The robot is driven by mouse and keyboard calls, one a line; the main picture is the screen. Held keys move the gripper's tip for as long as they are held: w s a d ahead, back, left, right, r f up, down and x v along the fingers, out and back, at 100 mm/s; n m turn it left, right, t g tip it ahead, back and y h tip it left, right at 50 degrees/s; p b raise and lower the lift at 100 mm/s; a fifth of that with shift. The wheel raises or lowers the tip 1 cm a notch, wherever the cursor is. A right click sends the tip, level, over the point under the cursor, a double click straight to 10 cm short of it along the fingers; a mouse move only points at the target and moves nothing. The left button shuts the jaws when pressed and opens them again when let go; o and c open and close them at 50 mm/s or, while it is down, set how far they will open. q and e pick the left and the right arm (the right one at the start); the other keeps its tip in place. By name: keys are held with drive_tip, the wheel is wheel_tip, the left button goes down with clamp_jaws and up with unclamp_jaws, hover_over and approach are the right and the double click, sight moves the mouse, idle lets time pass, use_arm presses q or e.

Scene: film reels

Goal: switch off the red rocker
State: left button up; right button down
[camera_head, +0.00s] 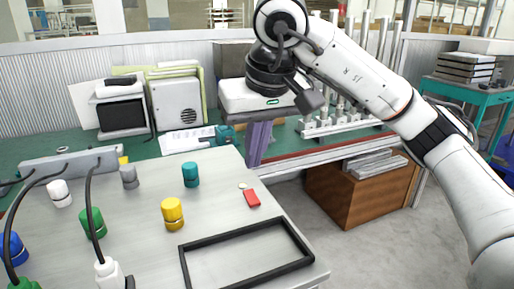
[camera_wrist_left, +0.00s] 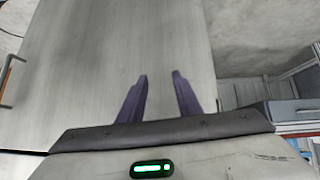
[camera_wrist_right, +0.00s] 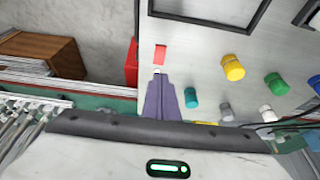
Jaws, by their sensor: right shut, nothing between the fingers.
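The red rocker (camera_head: 251,198) is a small flat red piece on the grey tabletop, between the yellow cylinder and the tabletop's right edge. It also shows in the right wrist view (camera_wrist_right: 160,53), just beyond the fingertips. A small pale spot lies beside it. I cannot tell which way the rocker is tipped. My right gripper (camera_head: 256,160) is shut and empty, its purple fingers pointing down beyond the tabletop's far right edge, apart from the rocker. My left gripper (camera_wrist_left: 161,78) is open and empty above a bare grey surface; it is not clear in the head view.
A black rectangular frame (camera_head: 247,253) lies on the tabletop nearer than the rocker. A yellow cylinder (camera_head: 172,213) and a teal one (camera_head: 190,174) stand to the left, with several others. Black cables cross the left side.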

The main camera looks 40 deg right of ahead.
sight(248, 192)
use_arm(q)
drive_tip(key=shift+w+a+f+b, duration=0.1)
drive_tip(key=shift+w+f+b, duration=0.05)
drive_tip(key=shift+f+b, duration=0.15)
use_arm(e)
drive_tip(key=x, duration=0.8)
drive_tip(key=shift+s+a+f, duration=0.1)
drive_tip(key=shift+s, duration=0.2)
